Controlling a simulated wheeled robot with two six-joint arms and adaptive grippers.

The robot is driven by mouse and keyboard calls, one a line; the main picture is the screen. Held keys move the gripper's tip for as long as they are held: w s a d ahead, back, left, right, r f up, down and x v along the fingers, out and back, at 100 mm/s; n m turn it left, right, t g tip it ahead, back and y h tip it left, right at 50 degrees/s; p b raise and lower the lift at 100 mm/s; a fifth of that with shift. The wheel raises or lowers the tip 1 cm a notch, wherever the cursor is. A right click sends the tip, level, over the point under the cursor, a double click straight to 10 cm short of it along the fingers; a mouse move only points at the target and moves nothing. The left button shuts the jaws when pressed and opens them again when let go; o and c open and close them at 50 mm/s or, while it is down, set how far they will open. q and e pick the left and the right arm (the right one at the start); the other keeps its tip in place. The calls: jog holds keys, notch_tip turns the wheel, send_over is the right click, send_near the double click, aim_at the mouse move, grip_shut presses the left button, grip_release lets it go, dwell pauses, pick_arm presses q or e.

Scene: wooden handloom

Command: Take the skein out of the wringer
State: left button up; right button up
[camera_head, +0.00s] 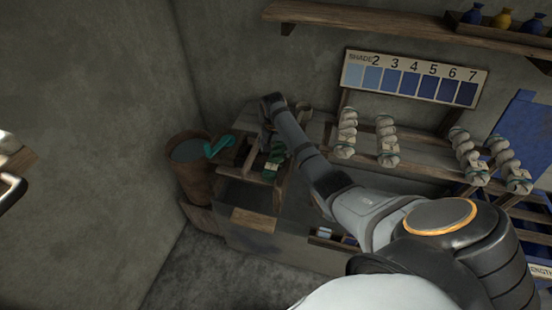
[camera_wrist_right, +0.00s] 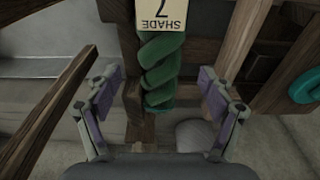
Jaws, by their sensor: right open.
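The skein (camera_head: 273,160) is a twisted green hank at the wooden wringer frame (camera_head: 280,190), at the far left end of the bench. In the right wrist view the skein (camera_wrist_right: 162,60) hangs between wooden bars (camera_wrist_right: 130,60), with a cream tag (camera_wrist_right: 161,14) reading SHADE 7 upside down. My right gripper (camera_wrist_right: 159,85) is open, with one finger on each side of the skein and gaps visible on both sides. In the head view my right gripper (camera_head: 266,140) is small and dark beside the skein.
A brown bucket (camera_head: 188,180) with a teal dipper (camera_head: 218,146) stands left of the wringer. Several pale twisted skeins (camera_head: 387,140) hang right of my forearm, below a numbered shade board (camera_head: 415,78). A shelf (camera_head: 400,25) runs above.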

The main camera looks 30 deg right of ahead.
aim_at(276, 155)
jog(key=f, duration=0.3)
jog(key=shift+w+d+f, duration=0.2)
jog(key=shift+f, duration=0.15)
jog(key=c, duration=0.4)
pick_arm(q)
jog(key=shift+s+a, duration=0.2)
jog(key=shift+s, duration=0.25)
jog(key=shift+s+a, duration=0.2)
jog(key=shift+s, duration=0.25)
pick_arm(e)
jog(key=c, duration=1)
